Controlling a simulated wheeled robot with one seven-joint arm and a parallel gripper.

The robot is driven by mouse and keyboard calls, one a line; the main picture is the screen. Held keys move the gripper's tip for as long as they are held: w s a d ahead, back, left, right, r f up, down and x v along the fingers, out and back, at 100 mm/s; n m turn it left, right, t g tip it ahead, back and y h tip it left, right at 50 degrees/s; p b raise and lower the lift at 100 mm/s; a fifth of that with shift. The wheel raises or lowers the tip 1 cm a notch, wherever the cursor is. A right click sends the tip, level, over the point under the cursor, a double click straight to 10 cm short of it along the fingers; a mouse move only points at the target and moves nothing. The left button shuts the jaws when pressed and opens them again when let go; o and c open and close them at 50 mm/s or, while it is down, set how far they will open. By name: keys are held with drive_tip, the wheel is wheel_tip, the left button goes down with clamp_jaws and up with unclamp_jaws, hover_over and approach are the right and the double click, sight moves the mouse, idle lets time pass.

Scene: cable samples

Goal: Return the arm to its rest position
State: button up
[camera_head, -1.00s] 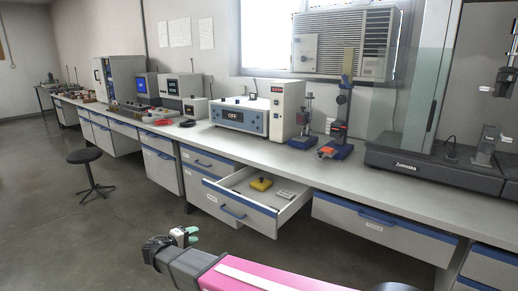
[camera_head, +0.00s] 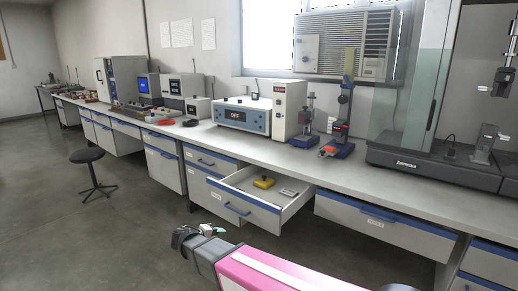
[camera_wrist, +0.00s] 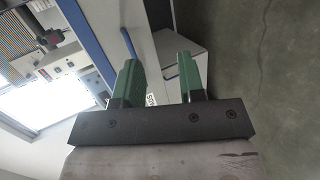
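My arm with its pink link (camera_head: 268,272) reaches in from the bottom of the head view. My gripper (camera_head: 219,230) is at the arm's far end, in front of the open drawer and clear of it, over the floor. In the wrist view my gripper (camera_wrist: 157,80) shows two green fingers standing apart with nothing between them. Drawer fronts of the bench show beyond the fingers.
An open drawer (camera_head: 246,212) holds a yellow object (camera_head: 264,182) and a small pale item (camera_head: 289,192). The bench (camera_head: 350,176) carries instruments along the wall. A stool (camera_head: 87,156) stands at the left. The floor (camera_head: 90,245) at the lower left is clear.

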drive_tip(key=s+d+f+m+g+y, duration=0.1)
drive_tip(key=s+d+m+g+y, duration=0.1)
drive_tip(key=d, duration=1)
drive_tip(key=s+d+f+m+g+y, duration=0.1)
drive_tip(key=d+m+g+y, duration=0.3)
drive_tip(key=d, duration=0.7)
drive_tip(key=s+d+f+m+g+y, duration=0.1)
drive_tip(key=s+d+m+g+y, duration=0.1)
drive_tip(key=d, duration=1)
drive_tip(key=shift+s+d+f+m+g+y, duration=0.25)
drive_tip(key=shift+s+d+m+g+y, duration=0.15)
drive_tip(key=shift+s+y, duration=0.45)
